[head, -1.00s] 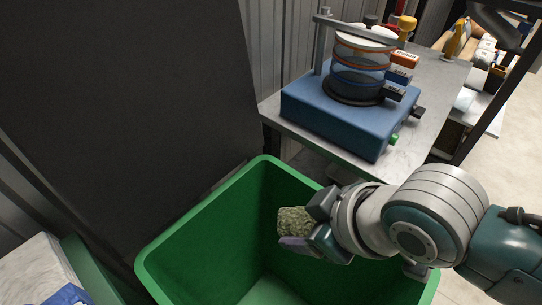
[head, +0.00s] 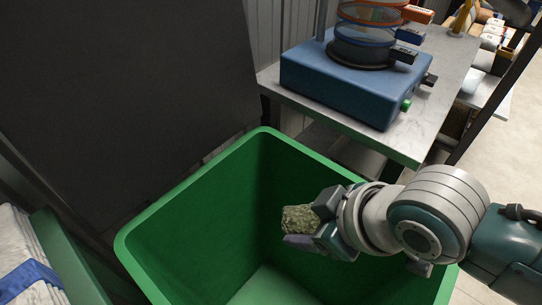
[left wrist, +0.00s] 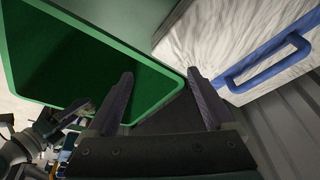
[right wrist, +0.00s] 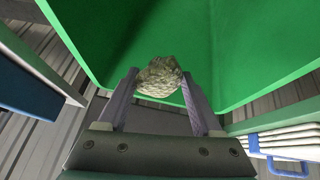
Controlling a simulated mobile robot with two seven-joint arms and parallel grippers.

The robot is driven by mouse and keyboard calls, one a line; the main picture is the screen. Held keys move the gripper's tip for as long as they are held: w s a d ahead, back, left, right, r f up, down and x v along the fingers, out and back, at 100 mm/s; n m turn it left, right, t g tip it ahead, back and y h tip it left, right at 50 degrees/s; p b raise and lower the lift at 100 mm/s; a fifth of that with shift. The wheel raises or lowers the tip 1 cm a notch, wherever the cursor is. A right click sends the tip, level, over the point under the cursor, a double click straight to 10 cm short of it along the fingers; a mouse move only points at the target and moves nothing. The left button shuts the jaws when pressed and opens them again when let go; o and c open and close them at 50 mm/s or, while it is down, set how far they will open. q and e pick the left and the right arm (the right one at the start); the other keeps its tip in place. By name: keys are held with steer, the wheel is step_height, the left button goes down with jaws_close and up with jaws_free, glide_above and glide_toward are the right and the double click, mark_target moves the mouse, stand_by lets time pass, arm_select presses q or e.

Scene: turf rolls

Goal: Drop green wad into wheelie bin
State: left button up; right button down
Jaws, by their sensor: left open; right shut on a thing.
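The green wad (head: 299,219) is a rough, mottled lump. My right gripper (head: 312,230) is shut on it and holds it over the open top of the green wheelie bin (head: 190,215). In the right wrist view the wad (right wrist: 160,78) sits between the fingertips, with the bin's green wall (right wrist: 235,50) behind it. The visible part of the bin is empty inside. My left gripper (left wrist: 162,95) is open and empty, and the bin's rim (left wrist: 160,62) shows close by its fingers. The left gripper is out of the head view.
A dark panel (head: 110,95) rises at the left. A white bundle with a blue strap (head: 25,260) lies at the lower left.

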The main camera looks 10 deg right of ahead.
jaws_free()
steer(key=shift+r, duration=0.1)
steer(key=p+v, duration=0.3)
steer(key=v, duration=0.7)
steer(key=shift+a, duration=0.1)
